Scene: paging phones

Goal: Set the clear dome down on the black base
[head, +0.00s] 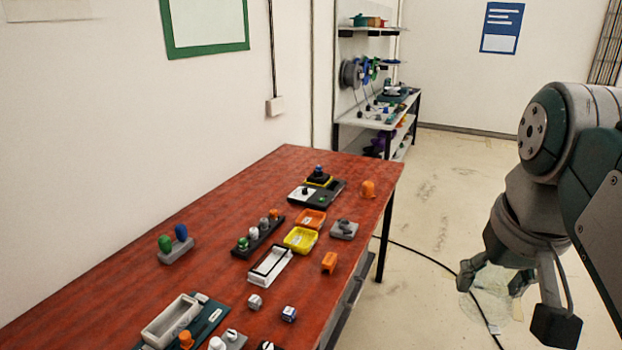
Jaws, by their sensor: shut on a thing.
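My gripper (494,282) hangs at the right, past the table's right edge and over the floor. It is shut on the clear dome (486,308), a faint see-through shape below and between its fingers; its outline is hard to make out against the floor. I cannot tell for sure which thing is the black base. A dark flat base (328,192) at the table's far end carries a white plate and a yellow-and-black piece with a blue knob. Another black piece (268,346) is cut off at the bottom edge.
The red-brown table (110,262) holds yellow (300,240) and orange (311,219) trays, a black rack (258,236) of knobs, a white tray (270,264), and a grey holder (177,252) with green and blue knobs. A cable (425,256) crosses the floor. The table's left side is mostly clear.

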